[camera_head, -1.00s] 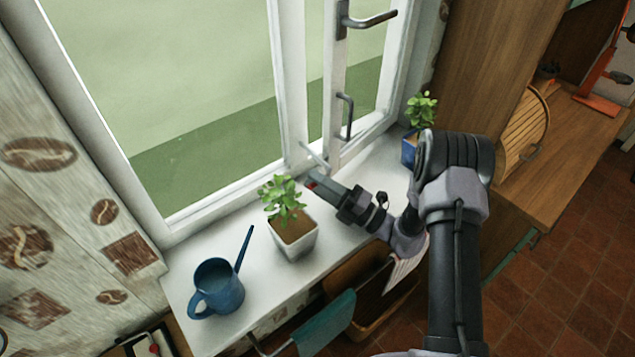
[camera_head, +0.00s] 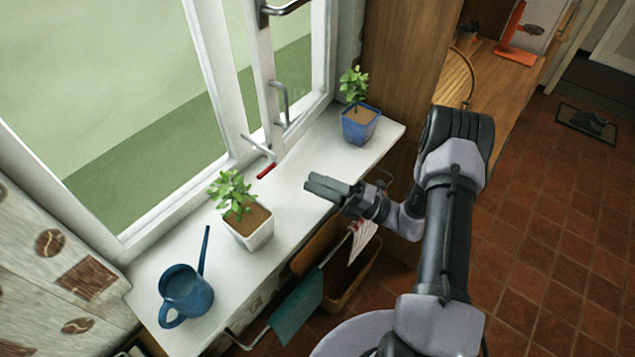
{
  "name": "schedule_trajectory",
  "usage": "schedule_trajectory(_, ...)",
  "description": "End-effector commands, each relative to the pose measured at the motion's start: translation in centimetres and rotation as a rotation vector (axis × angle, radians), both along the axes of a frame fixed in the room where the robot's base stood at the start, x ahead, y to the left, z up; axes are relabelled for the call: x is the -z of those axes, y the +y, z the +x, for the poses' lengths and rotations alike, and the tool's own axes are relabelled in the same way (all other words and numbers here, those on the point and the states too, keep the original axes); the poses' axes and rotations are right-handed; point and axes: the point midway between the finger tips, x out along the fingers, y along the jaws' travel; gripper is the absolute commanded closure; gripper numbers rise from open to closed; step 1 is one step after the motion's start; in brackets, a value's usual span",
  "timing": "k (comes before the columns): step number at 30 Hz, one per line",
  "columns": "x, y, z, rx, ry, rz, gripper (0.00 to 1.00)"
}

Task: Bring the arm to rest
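My gripper (camera_head: 318,188) is over the right half of the white windowsill, between the white-potted plant and the blue-potted plant. Its two fingers point left and lie close together in this view. Nothing shows between them, but the gap is too small to judge. My arm is bent at the elbow on the right side of the picture.
On the sill (camera_head: 290,205) stand a blue watering can (camera_head: 186,292), a plant in a white pot (camera_head: 247,226) and a plant in a blue pot (camera_head: 360,124). Tiled floor is open at right.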

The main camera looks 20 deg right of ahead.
Motion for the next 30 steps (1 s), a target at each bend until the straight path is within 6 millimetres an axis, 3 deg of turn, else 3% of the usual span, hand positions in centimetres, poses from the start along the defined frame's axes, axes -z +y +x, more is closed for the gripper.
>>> schedule_trajectory(7, -0.2, 0.2, 0.0, -0.007, -0.008, -0.009, 0.66)
schedule_trajectory(11, -4.1, 3.7, -1.8, -0.159, -0.19, -0.201, 0.66)
schedule_trajectory(15, -9.1, 9.9, -9.0, -0.508, -0.658, -0.628, 0.66)
schedule_trajectory(18, -10.2, 11.5, -14.6, -0.749, -1.046, -0.927, 0.66)
schedule_trajectory(22, -10.2, 10.3, -19.7, -1.035, -1.584, -1.292, 0.66)
schedule_trajectory(27, -11.4, 7.0, -21.7, -1.303, -2.19, -1.687, 0.66)
schedule_trajectory(28, -11.8, 6.6, -21.7, 1.324, 2.25, 1.729, 0.66)
schedule_trajectory(30, -12.6, 5.9, -21.7, 1.236, 2.138, 1.636, 0.66)
